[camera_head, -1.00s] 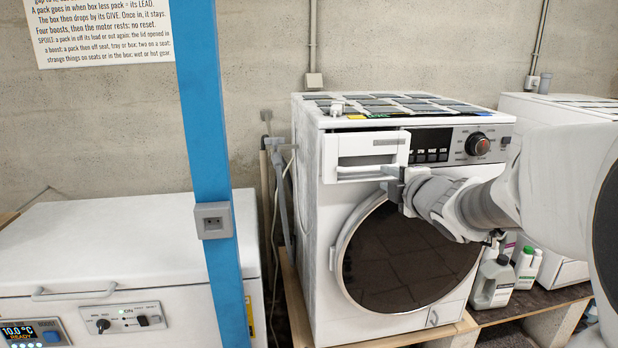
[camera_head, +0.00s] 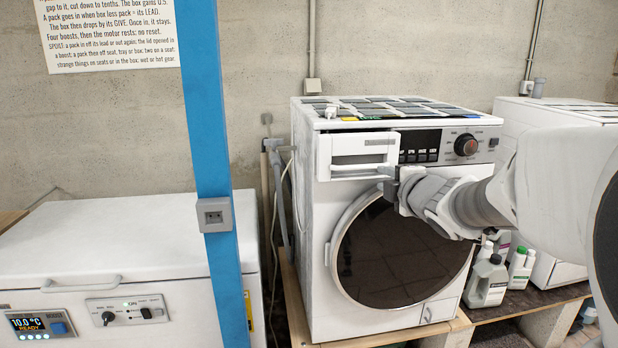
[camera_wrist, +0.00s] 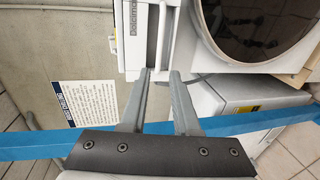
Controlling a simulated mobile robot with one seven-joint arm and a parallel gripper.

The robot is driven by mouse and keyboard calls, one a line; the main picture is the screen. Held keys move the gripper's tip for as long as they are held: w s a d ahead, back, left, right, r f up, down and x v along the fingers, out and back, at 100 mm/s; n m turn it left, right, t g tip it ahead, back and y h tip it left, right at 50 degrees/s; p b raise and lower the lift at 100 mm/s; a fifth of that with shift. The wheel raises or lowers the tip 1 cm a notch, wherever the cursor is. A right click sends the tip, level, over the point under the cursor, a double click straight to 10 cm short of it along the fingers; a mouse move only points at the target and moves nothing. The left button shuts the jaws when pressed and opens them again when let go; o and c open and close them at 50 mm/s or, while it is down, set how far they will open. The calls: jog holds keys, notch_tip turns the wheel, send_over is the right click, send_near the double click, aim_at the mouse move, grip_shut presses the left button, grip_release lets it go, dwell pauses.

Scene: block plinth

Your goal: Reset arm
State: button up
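My gripper (camera_head: 385,183) is in front of the white washing machine (camera_head: 308,240), just below the right part of its detergent drawer (camera_head: 360,166). The drawer front stands a little proud of the machine. My arm covers part of the machine's right side.
A blue post (camera_head: 208,120) with a socket stands left of the machine. A white chest (camera_head: 120,235) with a display is at far left. Bottles (camera_head: 488,282) stand right of the machine on a wooden platform. Dark flat packs (camera_head: 400,107) lie on its top.

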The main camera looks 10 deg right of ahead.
dwell(0.4)
jog(key=s+r+m+g+h+p, duration=0.3)
jog(key=s+m+h+p, duration=0.15)
jog(key=s+m, duration=0.45)
jog(key=s+a+f+m+g+y+p, duration=0.2)
jog(key=s+a+m+g, duration=0.1)
jog(key=s, duration=0.7)
jog(key=s+a+f+m+g+y+p, duration=0.2)
jog(key=s+a+m, duration=0.4)
jog(key=s, duration=0.5)
jog(key=shift+a+f+g+p, duration=0.2)
jog(key=shift+a+g+p, duration=0.25)
jog(key=shift+a+g, duration=0.4)
jog(key=shift+d+m, duration=0.3)
